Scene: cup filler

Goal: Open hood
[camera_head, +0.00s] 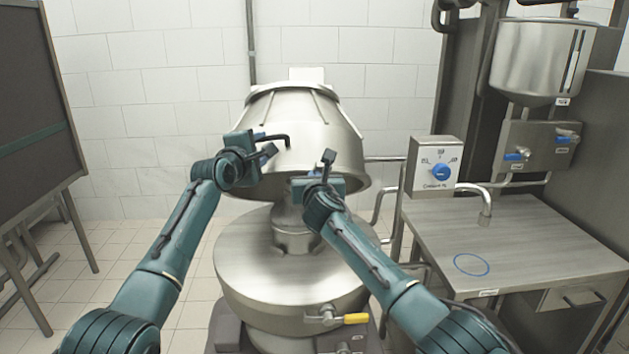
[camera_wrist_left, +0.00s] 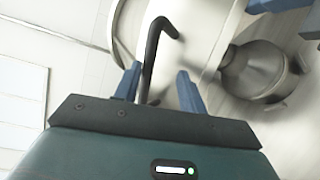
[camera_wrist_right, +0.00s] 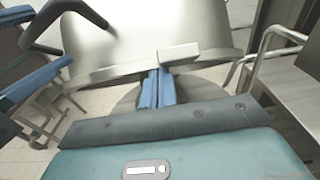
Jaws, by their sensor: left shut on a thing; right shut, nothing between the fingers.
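The metal hood (camera_head: 312,120) is a large bell-shaped cover, raised and tilted above the round metal base (camera_head: 285,265), with a gap between them. A black bent handle (camera_head: 275,138) sticks out at the hood's left front; it also shows in the left wrist view (camera_wrist_left: 153,50) and the right wrist view (camera_wrist_right: 85,12). My left gripper (camera_head: 262,145) is shut on this handle. My right gripper (camera_head: 313,176) is shut and empty at the hood's lower front rim. In the right wrist view its closed blue fingers (camera_wrist_right: 156,88) are at the rim; I cannot tell whether they touch.
To the right stand a metal table (camera_head: 530,245) with a blue ring mark, a control box (camera_head: 434,165) with a blue knob, and a tap (camera_head: 486,205). A yellow-handled valve (camera_head: 352,319) sits on the base's front. A dark board (camera_head: 35,110) stands left; the floor between is clear.

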